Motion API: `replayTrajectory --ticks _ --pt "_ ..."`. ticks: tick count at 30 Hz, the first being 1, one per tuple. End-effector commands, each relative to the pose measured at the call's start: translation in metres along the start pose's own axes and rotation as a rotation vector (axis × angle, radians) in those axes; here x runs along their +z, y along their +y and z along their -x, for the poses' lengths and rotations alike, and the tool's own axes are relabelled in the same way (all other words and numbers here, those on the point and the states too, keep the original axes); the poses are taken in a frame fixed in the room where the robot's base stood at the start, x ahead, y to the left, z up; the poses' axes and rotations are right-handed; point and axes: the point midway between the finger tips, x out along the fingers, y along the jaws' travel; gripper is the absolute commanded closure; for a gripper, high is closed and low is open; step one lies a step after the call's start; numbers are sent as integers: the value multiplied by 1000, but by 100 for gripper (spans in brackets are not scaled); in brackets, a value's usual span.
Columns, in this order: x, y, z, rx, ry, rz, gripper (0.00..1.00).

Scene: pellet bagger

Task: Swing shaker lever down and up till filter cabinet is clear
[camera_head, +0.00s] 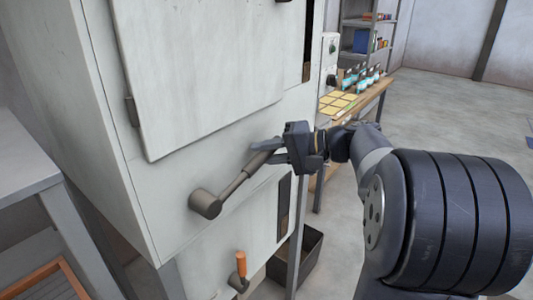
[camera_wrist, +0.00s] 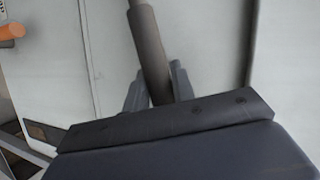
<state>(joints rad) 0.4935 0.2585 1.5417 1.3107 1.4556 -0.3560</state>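The shaker lever (camera_head: 257,161) is a grey-brown rod with a thicker grip, on a round hub (camera_head: 205,203) on the front of the pale filter cabinet (camera_head: 165,190). It slants up and to the right from the hub. My gripper (camera_head: 273,152) is at the grip's upper end. In the wrist view the lever (camera_wrist: 150,48) runs between my two fingers (camera_wrist: 156,88), which lie close against both sides of it. The end of the grip is hidden behind my gripper body. No gauge or clear signal of the filter's state can be read.
A wooden bench (camera_head: 368,100) with yellow cards is behind my gripper. A grey table (camera_head: 25,165) is at the left. Open floor (camera_head: 450,110) lies to the right.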

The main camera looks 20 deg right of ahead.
Motion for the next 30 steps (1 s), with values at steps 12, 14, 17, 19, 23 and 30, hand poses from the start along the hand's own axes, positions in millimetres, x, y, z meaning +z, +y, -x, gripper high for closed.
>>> replayTrajectory --ticks 12,14,17,19,23,30 --pt "0 0 0 0 0 -1 55" --pt "0 0 0 0 0 -1 55" --pt "0 1 5 0 2 -1 55" --pt "-1 1 12 0 4 -1 55" --pt "-1 2 34 2 6 -2 55" --pt "-1 1 80 1 5 -1 55"
